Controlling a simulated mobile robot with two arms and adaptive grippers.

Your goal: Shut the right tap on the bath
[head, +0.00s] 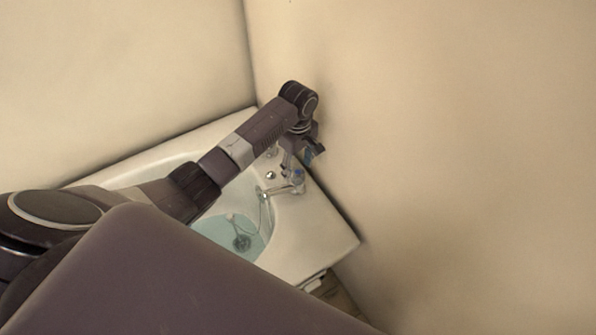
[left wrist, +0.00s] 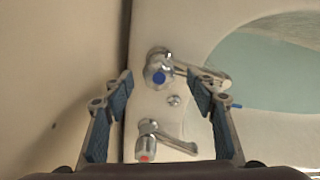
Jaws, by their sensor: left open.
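The right tap (head: 297,181) is chrome with a blue mark and stands on the bath rim near the wall, its spout reaching left over the basin. In the left wrist view the blue-marked tap (left wrist: 159,73) lies between and beyond my fingertips, apart from them as far as I can tell. A red-marked tap (left wrist: 147,141) shows lower, nearer the gripper's base; in the head view it is mostly hidden by my arm. My left gripper (head: 308,154) is open and empty above the taps; its two blue-padded fingers frame the left wrist view (left wrist: 162,92). My right gripper is out of view.
The white bath (head: 318,236) sits in a corner against beige walls (head: 470,150). The wall is close beside the taps and my gripper. Water (head: 222,228) lies in the basin, with a chain and drain visible. A small chrome knob (left wrist: 174,100) sits between the taps.

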